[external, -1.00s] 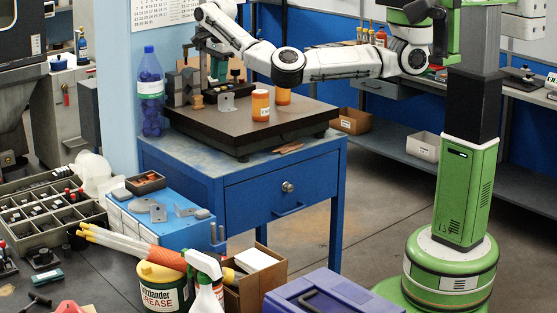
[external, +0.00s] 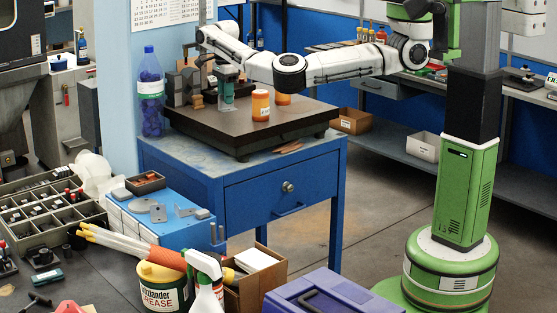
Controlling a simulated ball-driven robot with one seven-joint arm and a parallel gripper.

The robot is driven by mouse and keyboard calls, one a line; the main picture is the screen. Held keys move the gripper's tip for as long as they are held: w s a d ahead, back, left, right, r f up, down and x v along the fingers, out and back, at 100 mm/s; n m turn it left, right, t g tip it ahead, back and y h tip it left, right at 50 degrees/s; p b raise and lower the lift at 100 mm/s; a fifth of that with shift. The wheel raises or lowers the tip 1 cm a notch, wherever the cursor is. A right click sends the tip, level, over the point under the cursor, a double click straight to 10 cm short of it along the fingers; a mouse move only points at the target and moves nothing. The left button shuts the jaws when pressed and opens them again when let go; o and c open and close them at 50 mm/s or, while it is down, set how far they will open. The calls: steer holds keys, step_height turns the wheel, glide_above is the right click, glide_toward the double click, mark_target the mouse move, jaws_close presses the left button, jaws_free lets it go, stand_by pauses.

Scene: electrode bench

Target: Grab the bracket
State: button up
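My gripper (external: 226,102) points down at the dark plate (external: 285,125) on the blue cabinet, with its teal-looking fingers low over the plate. It is at the spot where a small grey metal bracket stood in the earlier view. The bracket is now mostly or wholly hidden by the gripper, and I cannot tell whether the fingers are around it, touching it or shut on it. Other grey metal pieces, one bent like a bracket (external: 186,211), lie on the blue drawer box at the front.
Dark blocks (external: 178,88) stand close on the left. A blue bottle (external: 151,92) is at the plate's left. The plate's front right is clear.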

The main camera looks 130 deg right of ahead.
steer(key=shift+f, duration=0.65)
steer(key=shift+c, duration=0.5)
jaws_close()
